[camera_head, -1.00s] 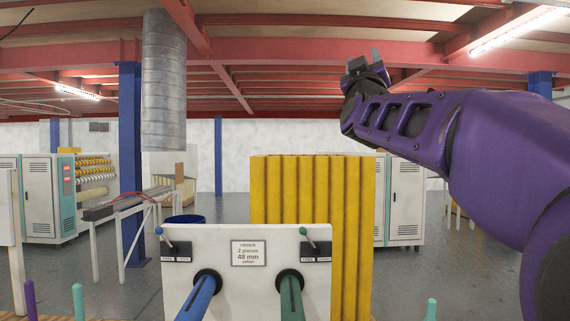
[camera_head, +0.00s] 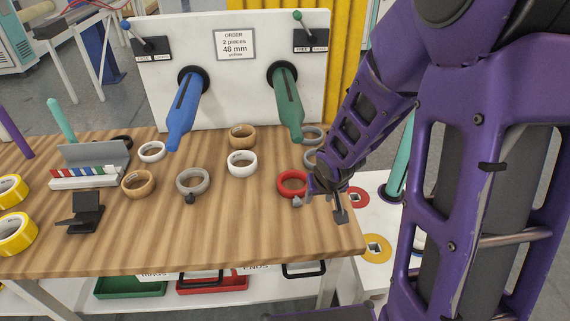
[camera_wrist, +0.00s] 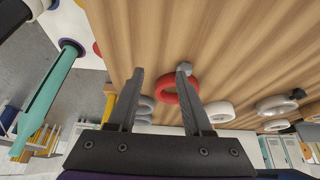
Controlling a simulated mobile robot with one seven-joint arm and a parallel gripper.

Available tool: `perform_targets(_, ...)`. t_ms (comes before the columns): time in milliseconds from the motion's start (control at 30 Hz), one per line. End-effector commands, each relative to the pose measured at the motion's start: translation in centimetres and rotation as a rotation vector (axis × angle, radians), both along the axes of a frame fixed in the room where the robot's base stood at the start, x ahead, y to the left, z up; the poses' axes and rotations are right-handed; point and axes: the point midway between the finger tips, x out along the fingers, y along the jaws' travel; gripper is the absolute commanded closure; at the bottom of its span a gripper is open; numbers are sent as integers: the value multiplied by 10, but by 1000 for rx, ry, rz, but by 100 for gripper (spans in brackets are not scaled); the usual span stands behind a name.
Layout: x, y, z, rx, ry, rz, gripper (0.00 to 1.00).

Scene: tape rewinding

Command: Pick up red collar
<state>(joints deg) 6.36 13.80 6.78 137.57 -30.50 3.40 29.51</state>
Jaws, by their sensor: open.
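The red collar (camera_head: 292,184) lies flat on the wooden table near its right end in the head view. A small grey knob-like part (camera_head: 297,201) shows at its near edge. My gripper (camera_head: 322,205) is open just to the right of the collar, at about table height, and partly overlaps the collar's right side. In the wrist view the red collar (camera_wrist: 172,90) shows beyond and between my open fingers (camera_wrist: 158,72), closer to the right finger. The right fingertip covers part of it. Nothing is between the fingers in a grip.
Grey collars (camera_head: 311,134) lie behind the red one, near the green spindle (camera_head: 287,100). White (camera_head: 242,164), tan (camera_head: 138,184) and grey rings (camera_head: 193,182) lie to the left. The table's right edge (camera_head: 357,235) is close to my gripper; a lower white surface lies beyond.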

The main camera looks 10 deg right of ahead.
Motion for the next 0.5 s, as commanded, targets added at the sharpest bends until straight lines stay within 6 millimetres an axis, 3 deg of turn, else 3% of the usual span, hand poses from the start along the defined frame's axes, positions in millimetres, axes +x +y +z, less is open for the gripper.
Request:
perform_targets(67, -15, -2, -12, 4, 42, -6, 50)
perform_targets(167, -18, -2, -17, 6, 60, -9, 50)
perform_targets(500, 45, -1, -16, 7, 59, -7, 50)
